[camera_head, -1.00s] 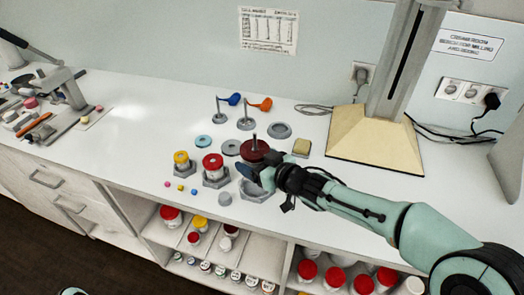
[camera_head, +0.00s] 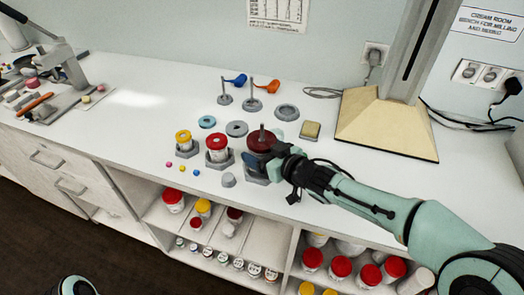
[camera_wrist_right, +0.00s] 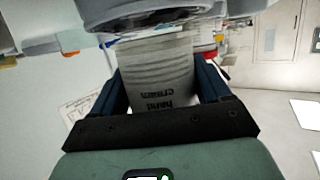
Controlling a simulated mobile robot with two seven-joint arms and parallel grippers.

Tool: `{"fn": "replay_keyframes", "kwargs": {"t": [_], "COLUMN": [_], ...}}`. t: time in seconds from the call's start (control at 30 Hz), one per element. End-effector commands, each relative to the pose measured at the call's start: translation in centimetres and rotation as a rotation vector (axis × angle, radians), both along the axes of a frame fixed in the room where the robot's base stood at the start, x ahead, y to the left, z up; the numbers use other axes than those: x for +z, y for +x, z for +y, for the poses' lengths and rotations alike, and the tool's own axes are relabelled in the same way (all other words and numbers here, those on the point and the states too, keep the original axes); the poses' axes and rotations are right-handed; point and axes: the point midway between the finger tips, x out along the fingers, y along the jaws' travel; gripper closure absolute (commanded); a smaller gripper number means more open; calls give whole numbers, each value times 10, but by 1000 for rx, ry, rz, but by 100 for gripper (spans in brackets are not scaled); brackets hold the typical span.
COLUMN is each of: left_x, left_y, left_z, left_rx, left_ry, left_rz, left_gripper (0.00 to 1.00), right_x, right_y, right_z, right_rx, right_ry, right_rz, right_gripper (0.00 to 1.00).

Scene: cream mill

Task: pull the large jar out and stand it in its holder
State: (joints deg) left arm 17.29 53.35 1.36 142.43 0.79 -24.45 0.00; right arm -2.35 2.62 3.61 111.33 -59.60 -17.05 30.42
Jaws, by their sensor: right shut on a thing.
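The large jar has a dark red lid with a rod standing up from it (camera_head: 261,141). My right gripper (camera_head: 264,160) is shut on the jar's body, and the jar looks upright. The jar is over its grey holder (camera_head: 256,180); whether its base is seated inside is hidden by the gripper. In the right wrist view the jar's pale, printed body (camera_wrist_right: 160,75) is between the two dark blue fingers (camera_wrist_right: 165,88). A grey rounded part covers the top there, and I cannot tell what it is.
A red-lidded jar (camera_head: 217,143) and a yellow-lidded jar (camera_head: 184,138) stand in holders to the left. A small grey piece (camera_head: 228,180) is close to the large holder. Grey rings, a sponge (camera_head: 311,130) and a tall stand (camera_head: 385,115) are behind.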

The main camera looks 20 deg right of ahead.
Motion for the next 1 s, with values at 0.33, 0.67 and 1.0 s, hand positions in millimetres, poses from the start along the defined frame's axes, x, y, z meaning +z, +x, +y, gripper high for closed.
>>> {"fn": "replay_keyframes", "kwargs": {"t": [0.33,0.67,1.0], "left_x": [-3,-6,-6], "left_y": [-1,-1,-1], "left_z": [0,0,0], "left_rx": [0,0,0], "left_ry": [0,0,0], "left_rz": [2,3,3], "left_gripper": [57,57,57], "right_x": [-2,-6,-7], "right_y": [0,0,0], "right_z": [0,0,0], "right_rx": [0,0,-1], "right_ry": [1,1,-1], "right_rz": [-2,-2,1], "right_gripper": [60,0,0]}}
